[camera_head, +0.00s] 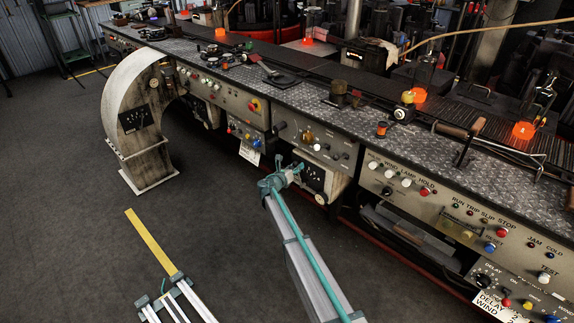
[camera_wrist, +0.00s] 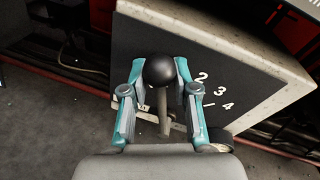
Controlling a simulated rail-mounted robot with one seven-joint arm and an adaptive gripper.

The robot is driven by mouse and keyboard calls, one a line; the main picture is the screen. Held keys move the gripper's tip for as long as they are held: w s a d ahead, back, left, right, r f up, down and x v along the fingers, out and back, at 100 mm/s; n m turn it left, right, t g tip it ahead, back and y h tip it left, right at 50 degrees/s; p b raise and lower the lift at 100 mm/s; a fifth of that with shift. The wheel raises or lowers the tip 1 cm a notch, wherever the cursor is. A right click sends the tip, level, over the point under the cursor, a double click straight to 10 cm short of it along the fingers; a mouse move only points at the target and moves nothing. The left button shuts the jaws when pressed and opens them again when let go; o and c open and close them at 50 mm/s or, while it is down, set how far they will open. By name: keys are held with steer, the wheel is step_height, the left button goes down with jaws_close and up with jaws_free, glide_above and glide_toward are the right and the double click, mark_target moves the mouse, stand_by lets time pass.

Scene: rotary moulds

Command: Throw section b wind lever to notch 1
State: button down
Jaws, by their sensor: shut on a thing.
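The wind lever shows in the wrist view as a round black knob (camera_wrist: 159,69) on a pale metal shaft. It stands before a dark plate (camera_wrist: 225,72) with white numerals 2, 3 and 4 to the right of the knob. No numeral 1 shows; the knob and the right finger cover part of the plate. My gripper (camera_wrist: 158,80) has its teal fingers on both sides of the knob and is shut on it. In the head view my gripper (camera_head: 289,174) is at the small dark numbered plate (camera_head: 314,180) under the bench; the knob cannot be made out there.
The dark plate sits in a pale housing (camera_wrist: 260,105). Above it in the head view is a control panel (camera_head: 322,145) with knobs. A panel of labelled buttons (camera_head: 490,230) is at the right, and a curved pale guard (camera_head: 132,92) at the left. The floor (camera_head: 75,215) at left is largely clear.

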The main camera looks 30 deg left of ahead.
stand_by(0.4)
steer(key=c, duration=0.9)
jaws_free()
steer(key=s, duration=0.4)
steer(key=s+a+r, duration=0.1)
steer(key=s, duration=0.7)
steer(key=shift+a+r, duration=0.15)
steer(key=shift+r, duration=0.2)
